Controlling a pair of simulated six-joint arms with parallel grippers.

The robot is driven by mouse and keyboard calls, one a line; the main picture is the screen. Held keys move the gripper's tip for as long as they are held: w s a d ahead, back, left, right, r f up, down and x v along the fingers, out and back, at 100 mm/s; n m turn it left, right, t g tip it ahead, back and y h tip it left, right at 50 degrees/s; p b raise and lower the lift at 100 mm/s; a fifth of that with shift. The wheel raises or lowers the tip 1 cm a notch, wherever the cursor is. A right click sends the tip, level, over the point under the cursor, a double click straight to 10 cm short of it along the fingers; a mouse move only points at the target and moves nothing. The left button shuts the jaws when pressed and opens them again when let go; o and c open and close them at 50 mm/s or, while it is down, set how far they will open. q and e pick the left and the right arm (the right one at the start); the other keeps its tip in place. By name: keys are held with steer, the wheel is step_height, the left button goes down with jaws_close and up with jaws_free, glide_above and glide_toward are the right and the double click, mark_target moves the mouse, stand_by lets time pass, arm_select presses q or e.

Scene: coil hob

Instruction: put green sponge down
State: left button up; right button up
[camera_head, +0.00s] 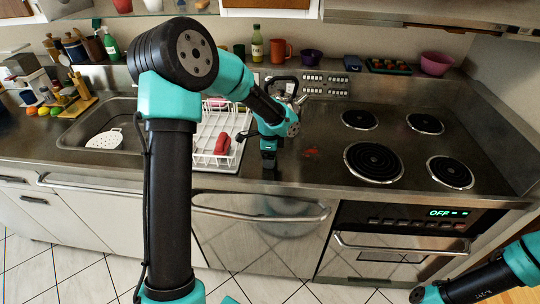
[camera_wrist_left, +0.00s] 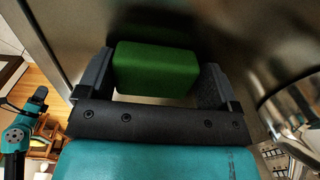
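The green sponge (camera_wrist_left: 157,69) sits between the two black fingers of my left gripper (camera_wrist_left: 155,80) in the left wrist view, with a finger against each end. In the head view my left gripper (camera_head: 269,166) points down at the steel counter (camera_head: 310,178), between the dish rack and the hob. The sponge cannot be made out there, and I cannot tell whether it touches the counter. My right arm (camera_head: 480,284) shows at the lower right of the head view and at the left of the wrist view; its fingers are not clear.
A white dish rack (camera_head: 238,124) with a red item (camera_head: 222,144) stands left of my left gripper. The coil hob (camera_head: 373,162) lies to the right. A small red stain (camera_head: 311,151) marks the counter. A kettle-like metal object (camera_head: 290,92) stands behind.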

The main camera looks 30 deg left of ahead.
arm_select(q)
steer(key=shift+s+d+f, duration=0.15)
steer(key=shift+s+f, duration=0.3)
steer(key=shift+f, duration=0.15)
steer(key=r, duration=1.3)
steer(key=shift+w+r, duration=0.2)
